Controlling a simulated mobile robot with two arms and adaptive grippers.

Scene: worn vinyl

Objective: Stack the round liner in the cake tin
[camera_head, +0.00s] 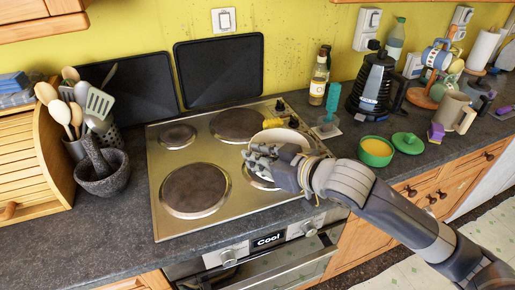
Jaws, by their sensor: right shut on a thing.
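A pale, round, shallow piece (284,134), apparently the round liner, shows behind my right gripper over the right side of the stove. My right gripper (262,158) comes in from the lower right and is shut on it. The fingers and wrist hide its near side. I cannot make out a separate cake tin; whether one is beneath or behind the gripper is hidden. My left gripper is not in view.
The stove (222,160) has several dark burners. A mortar (103,181) and utensils stand left. A green bowl (376,152), its lid (408,142), a black coffee pot (373,85) and a beige mug (452,112) stand right. Dark trays lean against the wall.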

